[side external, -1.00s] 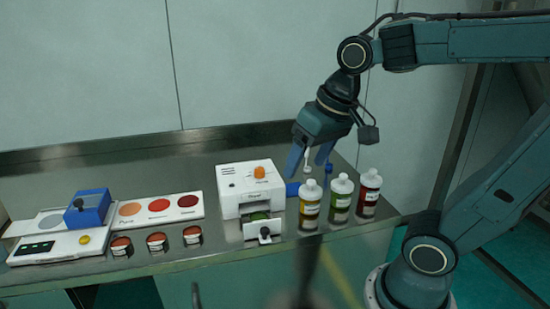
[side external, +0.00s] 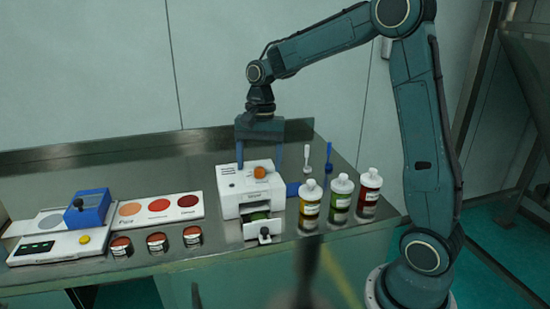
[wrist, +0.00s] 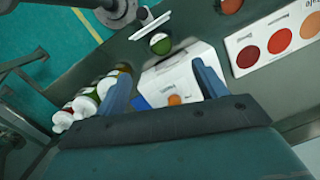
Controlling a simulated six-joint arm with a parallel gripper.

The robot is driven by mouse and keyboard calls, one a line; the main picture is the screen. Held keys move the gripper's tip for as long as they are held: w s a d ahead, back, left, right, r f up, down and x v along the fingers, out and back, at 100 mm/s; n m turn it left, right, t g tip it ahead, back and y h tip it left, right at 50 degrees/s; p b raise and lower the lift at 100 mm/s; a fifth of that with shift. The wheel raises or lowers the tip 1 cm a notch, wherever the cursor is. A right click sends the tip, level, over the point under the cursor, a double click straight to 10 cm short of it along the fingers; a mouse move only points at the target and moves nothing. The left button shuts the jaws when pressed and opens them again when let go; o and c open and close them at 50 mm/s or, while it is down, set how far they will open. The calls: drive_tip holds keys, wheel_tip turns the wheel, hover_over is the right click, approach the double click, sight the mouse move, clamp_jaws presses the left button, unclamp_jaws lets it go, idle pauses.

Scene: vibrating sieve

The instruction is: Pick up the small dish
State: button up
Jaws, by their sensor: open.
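A small round dish with green contents (side external: 259,215) sits in the open front slot of a white machine (side external: 232,184) with an orange knob (side external: 259,172). It also shows in the wrist view (wrist: 160,44), in front of the machine. Three small dishes with red-orange contents, left (side external: 121,246), middle (side external: 157,242) and right (side external: 192,236), stand in a row to the left. I cannot tell which is the task's dish. My gripper (side external: 259,164) is open and empty, fingers down, over the machine's rear. In the wrist view its fingers (wrist: 159,76) straddle the machine.
Three capped bottles (side external: 340,198) stand right of the machine. Behind them are a white tool (side external: 307,158) and a blue tool (side external: 328,165). A white panel with coloured circles (side external: 160,207) and a device with a blue box (side external: 88,208) lie left. The rear counter is clear.

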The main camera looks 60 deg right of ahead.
drive_tip(key=shift+w+d+f+m+g, duration=0.15)
drive_tip(key=shift+w+d+f+m, duration=0.2)
drive_tip(key=shift+f, duration=0.15)
drive_tip(key=shift+w+d+f+m+g, duration=0.15)
drive_tip(key=shift+w+d+f+m, duration=0.15)
drive_tip(key=shift+f, duration=0.15)
drive_tip(key=shift+f, duration=0.1)
hover_over(259, 220)
drive_tip(key=shift+w+d+f, duration=0.1)
drive_tip(key=shift+f, duration=2)
drive_tip(key=shift+w+d+f, duration=0.1)
drive_tip(key=shift+f, duration=1.95)
drive_tip(key=shift+s+a+f, duration=0.1)
drive_tip(key=shift+a+f, duration=0.05)
drive_tip(key=shift+f, duration=1.15)
drive_tip(key=shift+s+a+f, duration=0.1)
drive_tip(key=shift+f, duration=1.15)
drive_tip(key=c, duration=1.1)
